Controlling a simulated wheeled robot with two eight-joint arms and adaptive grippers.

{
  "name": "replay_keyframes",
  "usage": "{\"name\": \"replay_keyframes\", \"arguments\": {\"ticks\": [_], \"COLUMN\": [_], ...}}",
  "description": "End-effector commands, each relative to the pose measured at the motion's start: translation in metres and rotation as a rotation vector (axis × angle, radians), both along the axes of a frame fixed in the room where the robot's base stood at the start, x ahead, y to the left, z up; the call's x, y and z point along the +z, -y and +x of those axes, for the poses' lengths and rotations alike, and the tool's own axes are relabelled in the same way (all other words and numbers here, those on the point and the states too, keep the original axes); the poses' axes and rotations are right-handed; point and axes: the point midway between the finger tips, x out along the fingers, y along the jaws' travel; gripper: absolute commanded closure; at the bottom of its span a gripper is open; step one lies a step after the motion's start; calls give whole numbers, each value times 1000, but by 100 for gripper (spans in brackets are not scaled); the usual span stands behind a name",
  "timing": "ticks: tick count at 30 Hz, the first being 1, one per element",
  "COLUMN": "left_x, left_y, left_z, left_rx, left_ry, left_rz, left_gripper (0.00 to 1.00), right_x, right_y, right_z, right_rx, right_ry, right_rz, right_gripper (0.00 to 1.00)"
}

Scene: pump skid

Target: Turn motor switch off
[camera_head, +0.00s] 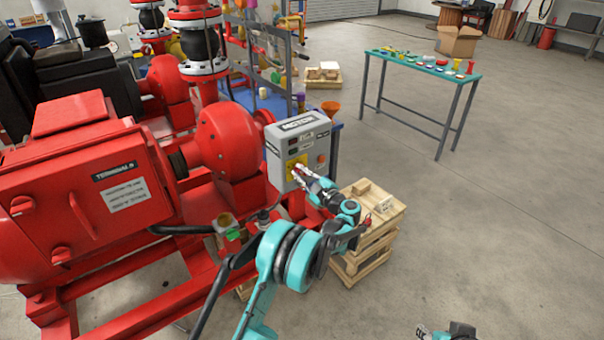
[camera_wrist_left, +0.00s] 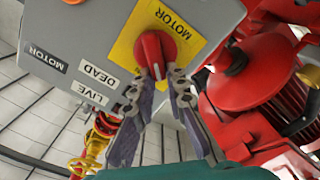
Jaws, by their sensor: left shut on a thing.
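The grey motor control box (camera_head: 287,133) stands on the red pump skid, with a yellow plate on its front. In the left wrist view the red motor switch knob (camera_wrist_left: 153,45) sits on the yellow MOTOR plate (camera_wrist_left: 185,22). My left gripper (camera_head: 298,172) is at the plate. In the left wrist view its fingertips (camera_wrist_left: 166,77) are shut on the lower end of the knob's handle. The fingers partly hide that end. My right gripper (camera_head: 424,333) shows only partly at the bottom edge, far from the box; its jaws are too small to read.
The red motor housing (camera_head: 70,190) fills the left. A wooden crate stack (camera_head: 373,238) stands just right of the box, behind my left arm. A teal-topped table (camera_head: 424,64) with small parts stands farther back. The floor at the right is clear.

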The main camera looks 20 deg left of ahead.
Motion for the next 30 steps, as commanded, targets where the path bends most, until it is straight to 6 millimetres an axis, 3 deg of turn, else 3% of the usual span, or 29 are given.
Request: {"name": "replay_keyframes", "arguments": {"ticks": [18,30], "left_x": [-13,-17], "left_y": [-4,-4], "left_z": [-5,-5], "left_rx": [1,1], "left_ry": [428,566], "left_rz": [-335,-443], "left_gripper": [100,100], "right_x": [-12,-15], "right_y": [0,0], "right_z": [0,0], "right_rx": [0,0], "right_ry": [0,0], "right_rz": [0,0], "right_gripper": [60,60]}}
